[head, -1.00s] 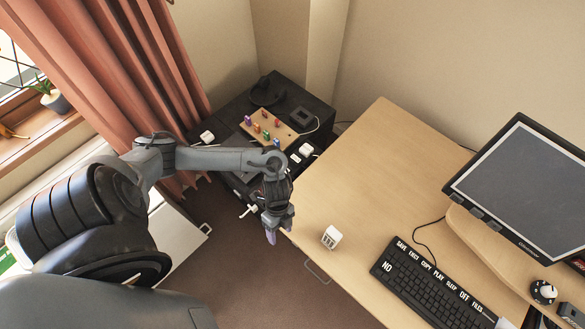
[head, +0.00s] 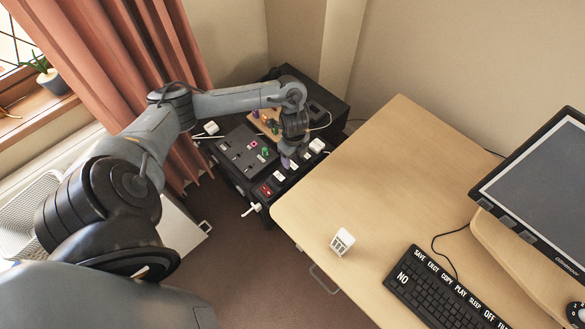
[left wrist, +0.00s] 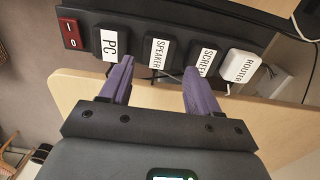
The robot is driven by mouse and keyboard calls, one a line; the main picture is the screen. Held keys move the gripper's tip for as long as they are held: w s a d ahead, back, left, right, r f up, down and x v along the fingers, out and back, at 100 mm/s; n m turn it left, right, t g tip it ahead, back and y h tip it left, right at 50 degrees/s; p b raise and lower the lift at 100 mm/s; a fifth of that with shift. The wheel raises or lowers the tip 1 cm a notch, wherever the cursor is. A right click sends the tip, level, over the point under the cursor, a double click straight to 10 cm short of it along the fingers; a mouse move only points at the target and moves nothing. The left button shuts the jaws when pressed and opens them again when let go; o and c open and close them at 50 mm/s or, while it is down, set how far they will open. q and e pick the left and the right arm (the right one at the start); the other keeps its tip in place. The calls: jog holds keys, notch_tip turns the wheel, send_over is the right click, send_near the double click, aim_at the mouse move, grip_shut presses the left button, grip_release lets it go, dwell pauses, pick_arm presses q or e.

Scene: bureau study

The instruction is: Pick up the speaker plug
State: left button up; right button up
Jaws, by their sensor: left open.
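The speaker plug (left wrist: 158,54) is a dark plug with a white SPEAKER label. It sits in a black power strip (left wrist: 264,40) between the PC plug (left wrist: 110,43) and the SCREEN plug (left wrist: 204,61). My left gripper (left wrist: 159,65) is open, with its purple fingertips on either side of the speaker plug in the left wrist view. I cannot tell whether they touch it. In the head view my left gripper (head: 286,162) hangs over the strip beside the desk, partly hiding the plugs. My right gripper is not in view.
A red switch (left wrist: 72,33) and a white ROUTER plug (left wrist: 239,66) flank the row of plugs. The wooden desk (head: 370,170) edge runs close beside the strip. The desk holds a white block (head: 342,241), a keyboard (head: 440,290) and a monitor (head: 545,195).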

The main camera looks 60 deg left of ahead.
aim_at(292, 165)
pick_arm(q)
jog(key=shift+s+a+f, duration=0.1)
jog(key=shift+s+f, duration=0.05)
jog(key=shift+f, duration=2.5)
jog(key=shift+c, duration=0.2)
jog(key=c, duration=0.7)
